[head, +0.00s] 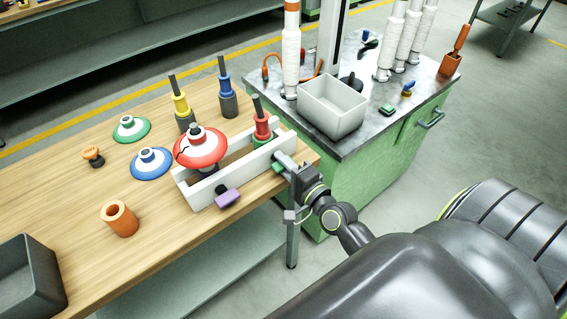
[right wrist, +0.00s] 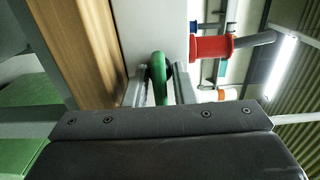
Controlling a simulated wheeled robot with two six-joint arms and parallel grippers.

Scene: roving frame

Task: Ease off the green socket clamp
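The green socket clamp (head: 278,168) sits at the front right end of the white cradle (head: 240,172), beside the red socket (head: 262,128). It also shows in the right wrist view (right wrist: 158,78), as an upright green piece against the white wall. My right gripper (head: 284,162) reaches it from the right. In the right wrist view the gripper's two fingers (right wrist: 160,86) stand close on both sides of the green piece and appear shut on it. A red disc (head: 212,150) lies across the cradle. A purple clamp (head: 228,197) is on its front wall. My left gripper is out of view.
Green (head: 131,128) and blue discs (head: 151,163), an orange cylinder (head: 121,222) and a dark bin (head: 28,278) stand on the wooden table. Yellow (head: 183,112) and blue sockets (head: 227,92) stand behind the cradle. A grey bin (head: 332,112) is on the green cabinet.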

